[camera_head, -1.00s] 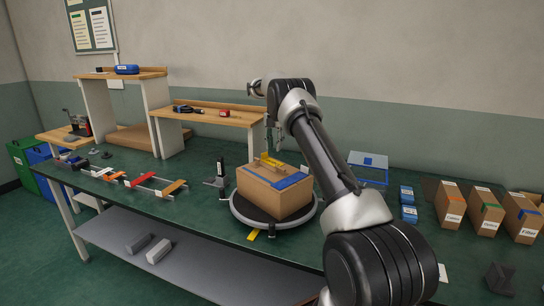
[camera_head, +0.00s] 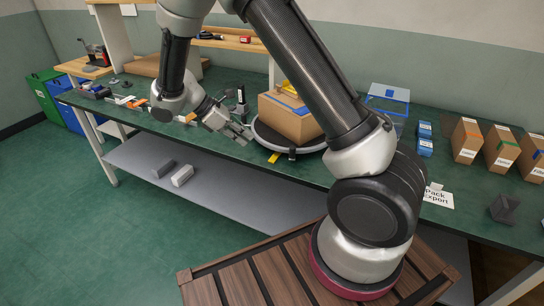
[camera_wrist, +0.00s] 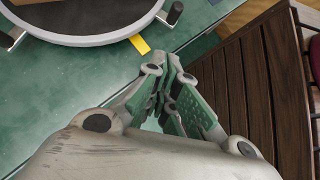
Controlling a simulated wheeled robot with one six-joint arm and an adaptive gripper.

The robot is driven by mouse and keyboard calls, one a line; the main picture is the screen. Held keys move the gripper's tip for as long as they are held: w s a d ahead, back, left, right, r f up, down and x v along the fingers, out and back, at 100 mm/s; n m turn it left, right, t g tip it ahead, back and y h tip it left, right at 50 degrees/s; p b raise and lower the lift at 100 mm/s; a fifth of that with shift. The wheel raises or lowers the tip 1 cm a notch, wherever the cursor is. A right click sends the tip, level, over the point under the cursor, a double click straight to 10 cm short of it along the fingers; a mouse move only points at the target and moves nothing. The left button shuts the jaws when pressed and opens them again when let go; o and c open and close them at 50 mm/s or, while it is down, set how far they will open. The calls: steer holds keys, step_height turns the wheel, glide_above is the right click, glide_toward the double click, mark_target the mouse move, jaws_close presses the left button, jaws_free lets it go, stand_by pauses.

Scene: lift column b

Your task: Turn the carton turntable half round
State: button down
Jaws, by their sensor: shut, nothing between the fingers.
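My gripper (camera_head: 243,134) is shut and empty, just left of the turntable. In the wrist view the turntable (camera_wrist: 85,39), a dark peg (camera_wrist: 175,13) and the yellow tab (camera_wrist: 140,45) lie beyond my gripper (camera_wrist: 173,68).
A small black upright device (camera_head: 241,101) stands behind my gripper. Blue boxes (camera_head: 425,139), several labelled cartons (camera_head: 467,141) and a Pack Export sign (camera_head: 437,198) are to the right. Grey blocks lie on the lower shelf (camera_head: 225,190). Open floor lies in front at left.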

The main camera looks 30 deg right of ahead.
steer(key=shift+h, duration=0.3)
steer(key=x, duration=0.4)
steer(key=s+x, duration=0.1)
steer(key=x, duration=0.7)
steer(key=shift+s+d+r, duration=0.15)
steer(key=shift+s+r, duration=0.05)
steer(key=shift+r, duration=0.25)
steer(key=shift+s+d, duration=0.15)
steer(key=shift+d, duration=0.55)
